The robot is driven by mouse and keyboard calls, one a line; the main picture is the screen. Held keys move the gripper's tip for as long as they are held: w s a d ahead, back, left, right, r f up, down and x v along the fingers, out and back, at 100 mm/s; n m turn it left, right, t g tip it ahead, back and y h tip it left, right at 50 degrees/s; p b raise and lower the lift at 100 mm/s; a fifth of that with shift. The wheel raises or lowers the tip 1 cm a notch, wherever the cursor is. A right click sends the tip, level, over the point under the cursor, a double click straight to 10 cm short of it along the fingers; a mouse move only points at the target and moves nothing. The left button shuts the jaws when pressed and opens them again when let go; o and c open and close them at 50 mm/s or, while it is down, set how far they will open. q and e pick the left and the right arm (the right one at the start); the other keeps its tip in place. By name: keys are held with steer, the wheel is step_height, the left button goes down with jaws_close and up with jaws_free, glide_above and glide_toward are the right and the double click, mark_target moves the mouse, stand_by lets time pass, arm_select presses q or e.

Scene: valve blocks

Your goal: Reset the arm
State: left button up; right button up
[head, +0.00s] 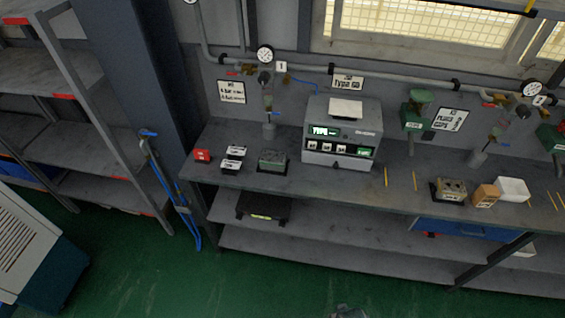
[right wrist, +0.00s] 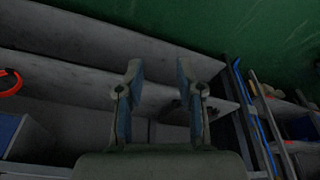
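My right gripper (right wrist: 159,80) shows in the right wrist view, with its two fingers standing apart and nothing between them. Behind it are grey shelf boards (right wrist: 75,45), seen from close range. In the head view only a small grey piece (head: 348,312) shows at the bottom edge; I cannot tell for sure which part of me it is. My left gripper is in neither view.
A long grey workbench (head: 300,185) carries a grey machine (head: 342,135), a dark block (head: 272,160), another block (head: 450,190) and a white box (head: 513,189). Gauges and pipes line the wall. A shelf rack (head: 95,130) stands left. Green floor (head: 150,275) lies open in front.

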steer(key=s+d+f+g+b, duration=0.15)
steer(key=s+f, duration=0.25)
steer(key=f, duration=0.8)
steer(key=s+a+f+t+b, duration=0.15)
steer(key=s+f, duration=0.25)
steer(key=f, duration=0.7)
steer(key=s+d+f+g+b, duration=0.1)
steer(key=s+d+f+b, duration=0.2)
steer(key=s+f, duration=0.9)
steer(key=shift+s+d+g, duration=0.25)
steer(key=shift+s+g, duration=0.15)
steer(key=shift+s, duration=0.05)
